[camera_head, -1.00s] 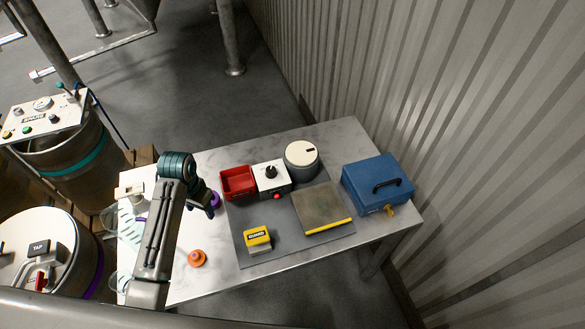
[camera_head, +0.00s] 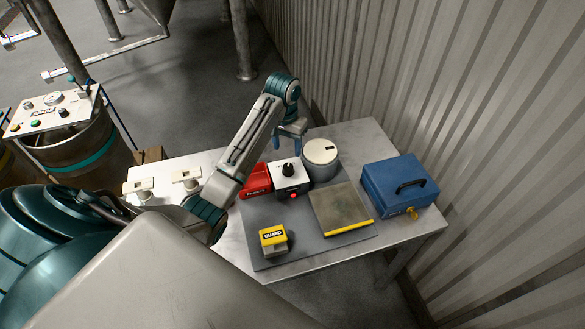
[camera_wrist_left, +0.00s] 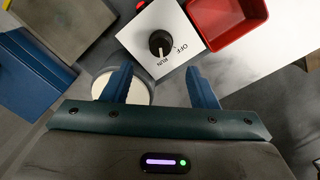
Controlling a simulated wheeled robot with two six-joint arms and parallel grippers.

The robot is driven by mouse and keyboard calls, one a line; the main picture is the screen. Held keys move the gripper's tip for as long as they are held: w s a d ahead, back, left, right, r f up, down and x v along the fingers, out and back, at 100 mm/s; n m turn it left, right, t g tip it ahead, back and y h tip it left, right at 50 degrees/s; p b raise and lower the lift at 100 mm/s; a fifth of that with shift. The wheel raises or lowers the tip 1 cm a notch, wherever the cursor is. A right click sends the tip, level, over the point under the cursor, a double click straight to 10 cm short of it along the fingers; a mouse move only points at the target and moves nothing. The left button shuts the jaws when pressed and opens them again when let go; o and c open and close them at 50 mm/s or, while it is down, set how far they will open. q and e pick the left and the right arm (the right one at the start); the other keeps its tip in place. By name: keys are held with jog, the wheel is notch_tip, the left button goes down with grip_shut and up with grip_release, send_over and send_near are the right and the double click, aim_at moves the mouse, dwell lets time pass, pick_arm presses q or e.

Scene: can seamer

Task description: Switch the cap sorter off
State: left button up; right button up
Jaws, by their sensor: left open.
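The cap sorter is a white box (camera_head: 281,186) with a black knob (camera_head: 288,170) on top and a red button or lamp (camera_head: 293,196) on its front. In the left wrist view the knob (camera_wrist_left: 161,43) lies between OFF and RUN labels, and its white mark appears to point towards RUN. My left gripper (camera_head: 287,145) is above and behind the box, with its fingers pointing down. In the left wrist view its open, empty fingers (camera_wrist_left: 158,86) straddle the knob's direction without touching it. My right gripper is out of view.
A red tray (camera_head: 256,181) adjoins the box on the left, and a round white-topped canister (camera_head: 320,153) on the right. A yellow GUARD block (camera_head: 273,239), a flat plate (camera_head: 340,208) and a blue case (camera_head: 399,186) are nearby. A corrugated wall (camera_head: 450,90) stands behind.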

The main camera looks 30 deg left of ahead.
aim_at(288, 166)
pick_arm(q)
notch_tip(288, 166, down, 7)
jog(key=shift+s+d+f+p, duration=0.1)
jog(key=shift+f+p, duration=0.05)
jog(key=shift+p, duration=0.85)
jog(key=shift+f, duration=0.6)
jog(key=c, duration=1)
jog(key=shift+o, duration=0.2)
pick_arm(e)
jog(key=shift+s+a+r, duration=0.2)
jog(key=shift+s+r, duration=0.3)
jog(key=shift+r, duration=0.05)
